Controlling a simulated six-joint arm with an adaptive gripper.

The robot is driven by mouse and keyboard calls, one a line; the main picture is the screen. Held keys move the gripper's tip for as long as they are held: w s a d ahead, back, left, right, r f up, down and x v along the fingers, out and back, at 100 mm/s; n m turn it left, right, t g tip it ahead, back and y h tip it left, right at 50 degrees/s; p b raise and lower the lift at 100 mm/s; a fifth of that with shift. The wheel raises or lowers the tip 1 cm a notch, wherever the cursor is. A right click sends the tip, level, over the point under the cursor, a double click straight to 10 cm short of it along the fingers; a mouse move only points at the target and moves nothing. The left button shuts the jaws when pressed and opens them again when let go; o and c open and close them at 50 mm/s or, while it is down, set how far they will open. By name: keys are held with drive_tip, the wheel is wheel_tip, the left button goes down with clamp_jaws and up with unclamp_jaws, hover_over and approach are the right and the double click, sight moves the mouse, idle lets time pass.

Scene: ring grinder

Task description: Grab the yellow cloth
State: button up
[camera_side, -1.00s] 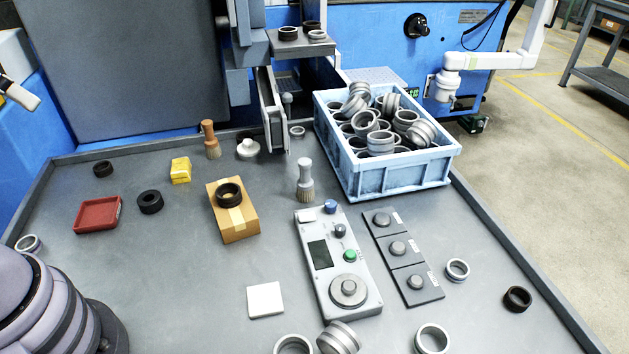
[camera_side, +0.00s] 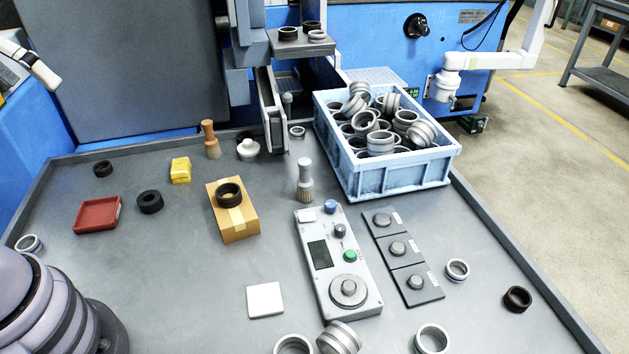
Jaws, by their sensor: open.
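The yellow cloth (camera_side: 180,171) is a small folded block lying on the grey tabletop at the back left. It stands apart from the things around it. A pale finger-like part with dark edges, which appears to be the end of my gripper (camera_side: 38,68), shows at the upper left edge. Most of the gripper is cut off by the frame. It is left of the cloth, well apart from it, and nothing is visible in its grasp.
Near the cloth are a wooden-handled brush (camera_side: 210,140), a black ring (camera_side: 150,202), a red tray (camera_side: 98,214) and a cardboard box (camera_side: 236,222) with a black ring on it. A blue crate (camera_side: 400,177) of rings stands right. The table's front left middle is clear.

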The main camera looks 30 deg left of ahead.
drive_tip(key=w+a+n+g+h, duration=0.1)
drive_tip(key=w+a+n+g, duration=0.15)
drive_tip(key=w, duration=0.35)
drive_tip(key=n+t+h, duration=0.3)
drive_tip(key=n+h, duration=0.5)
drive_tip(key=n, duration=0.8)
hover_over(170, 168)
drive_tip(key=s+a, duration=0.1)
drive_tip(key=s, duration=0.4)
wheel_tip(170, 168, down, 23)
drive_tip(key=a+f+n+t, duration=0.1)
drive_tip(key=a+f+n, duration=0.1)
drive_tip(key=f, duration=0.2)
drive_tip(key=s+a+f+n+t, duration=0.1)
drive_tip(key=a+f+n+t, duration=0.1)
drive_tip(key=a+f, duration=0.1)
drive_tip(key=s+a+f+n+t, duration=0.1)
drive_tip(key=a+f+n, duration=0.2)
drive_tip(key=f, duration=0.3)
drive_tip(key=shift+s, duration=0.1)
drive_tip(key=shift+t, duration=0.25)
drive_tip(key=x, duration=0.8)
drive_tip(key=shift+s, duration=0.1)
drive_tip(key=x, duration=0.5)
drive_tip(key=shift+w+d+f, duration=0.2)
drive_tip(key=shift+d+f, duration=0.05)
drive_tip(key=shift+f, duration=0.05)
drive_tip(key=c, duration=0.8)
drive_tip(key=shift+r, duration=0.1)
